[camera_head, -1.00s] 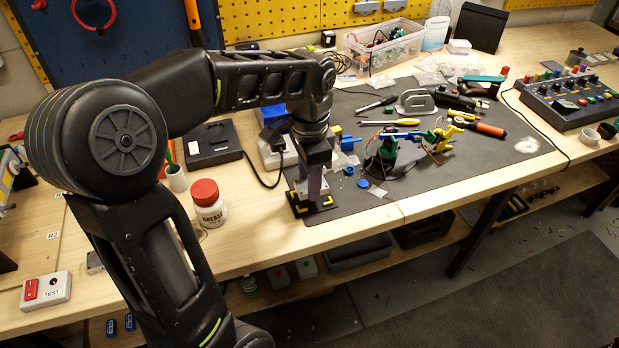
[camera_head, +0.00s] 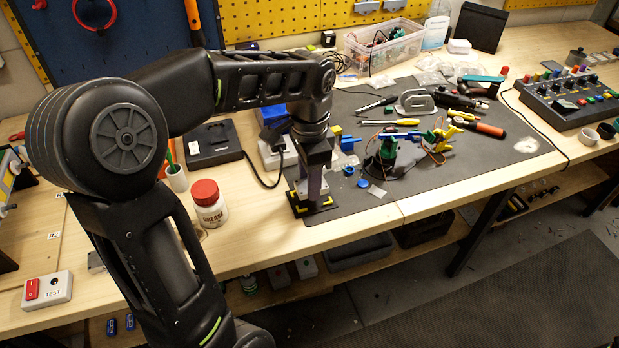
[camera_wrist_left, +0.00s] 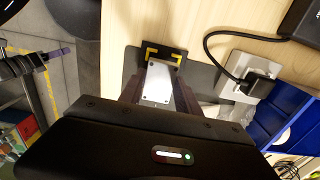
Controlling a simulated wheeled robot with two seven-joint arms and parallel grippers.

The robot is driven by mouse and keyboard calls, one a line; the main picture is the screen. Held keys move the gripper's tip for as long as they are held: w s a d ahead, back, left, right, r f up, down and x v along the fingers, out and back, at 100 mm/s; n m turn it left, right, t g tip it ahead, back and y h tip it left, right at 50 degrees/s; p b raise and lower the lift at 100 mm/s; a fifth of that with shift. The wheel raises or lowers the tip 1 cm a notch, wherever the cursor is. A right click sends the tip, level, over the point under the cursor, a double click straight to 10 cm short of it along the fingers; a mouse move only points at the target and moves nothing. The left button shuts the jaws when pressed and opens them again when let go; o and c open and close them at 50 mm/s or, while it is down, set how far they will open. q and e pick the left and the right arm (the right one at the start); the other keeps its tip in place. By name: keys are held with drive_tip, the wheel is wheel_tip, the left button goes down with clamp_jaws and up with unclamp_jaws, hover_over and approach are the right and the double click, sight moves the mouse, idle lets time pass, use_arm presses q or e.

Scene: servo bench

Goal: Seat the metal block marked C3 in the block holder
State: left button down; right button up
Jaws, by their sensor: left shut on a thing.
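My left gripper (camera_head: 313,190) points down over the black block holder (camera_head: 316,207) with yellow corner marks, near the bench's front edge. In the left wrist view a light metal block (camera_wrist_left: 160,82) sits between the fingers of the left gripper (camera_wrist_left: 158,90), which is shut on it. The block's far end overlaps the holder (camera_wrist_left: 178,56) in that view. I cannot read a C3 mark, and the fingers hide the block's sides. I cannot tell whether its underside touches the holder's base. My right gripper is in neither view.
A grease jar (camera_head: 209,204) with a red lid stands left of the holder. A grey socket box (camera_head: 272,153) with a black plug and cable is just behind. A blue bin (camera_wrist_left: 291,122) shows in the wrist view. Tools and a small servo arm (camera_head: 388,150) lie on the dark mat to the right.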

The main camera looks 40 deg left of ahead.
use_arm(q)
drive_tip(key=shift+f, duration=0.2)
drive_tip(key=shift+f+b, duration=0.4)
drive_tip(key=shift+f, duration=0.2)
idle(0.5)
drive_tip(key=shift+f+b, duration=0.45)
drive_tip(key=shift+f, duration=0.05)
drive_tip(key=c, duration=0.8)
unclamp_jaws()
drive_tip(key=shift+o, duration=0.2)
drive_tip(key=shift+c, duration=0.6)
